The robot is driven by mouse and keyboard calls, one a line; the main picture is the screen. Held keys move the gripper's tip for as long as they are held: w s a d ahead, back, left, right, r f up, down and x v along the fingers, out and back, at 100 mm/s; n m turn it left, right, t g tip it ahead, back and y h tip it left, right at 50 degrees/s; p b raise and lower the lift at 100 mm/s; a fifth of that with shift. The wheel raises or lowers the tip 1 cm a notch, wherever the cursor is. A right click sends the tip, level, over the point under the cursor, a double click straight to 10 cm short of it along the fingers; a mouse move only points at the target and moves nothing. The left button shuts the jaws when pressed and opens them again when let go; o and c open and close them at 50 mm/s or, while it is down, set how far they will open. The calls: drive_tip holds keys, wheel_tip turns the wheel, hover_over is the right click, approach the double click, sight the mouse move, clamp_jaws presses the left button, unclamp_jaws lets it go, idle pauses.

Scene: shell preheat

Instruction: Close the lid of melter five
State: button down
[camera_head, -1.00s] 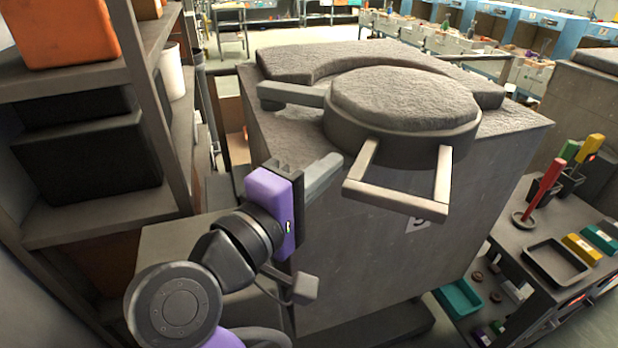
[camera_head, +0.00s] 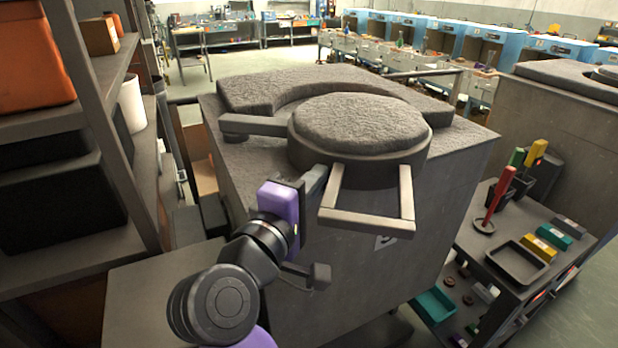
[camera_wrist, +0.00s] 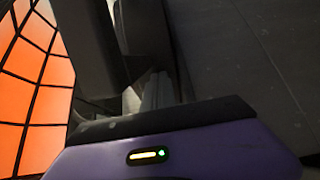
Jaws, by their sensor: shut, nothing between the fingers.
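The melter (camera_head: 345,270) is a grey block with a partly hidden number plate (camera_head: 385,242) on its front; the digit looks like a five. Its round, rough-topped lid (camera_head: 360,125) sits at the top front, joined to an arm at its left. A square bar handle (camera_head: 366,222) sticks out from the lid toward me. Whether the lid is fully down cannot be told. My gripper (camera_head: 318,180) is shut and empty, just left of the handle and close to the melter's front. In the wrist view, the finger tips (camera_wrist: 150,92) show beside dark grey surfaces.
A shelf (camera_head: 110,150) with bins stands close on the left. A low cart (camera_head: 470,245) with a black tray (camera_head: 520,262) and coloured tools is on the right. Another grey block (camera_head: 560,120) stands behind it. Blue machines line the back.

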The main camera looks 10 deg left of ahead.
drive_tip(key=shift+n+y, duration=0.3)
drive_tip(key=shift+y, duration=0.3)
drive_tip(key=w+d, duration=0.1)
drive_tip(key=w, duration=0.1)
drive_tip(key=w+d, duration=0.2)
drive_tip(key=w, duration=0.1)
drive_tip(key=w+d+p, duration=0.1)
drive_tip(key=w+d, duration=0.1)
drive_tip(key=shift+w, duration=0.35)
drive_tip(key=shift+s, duration=0.1)
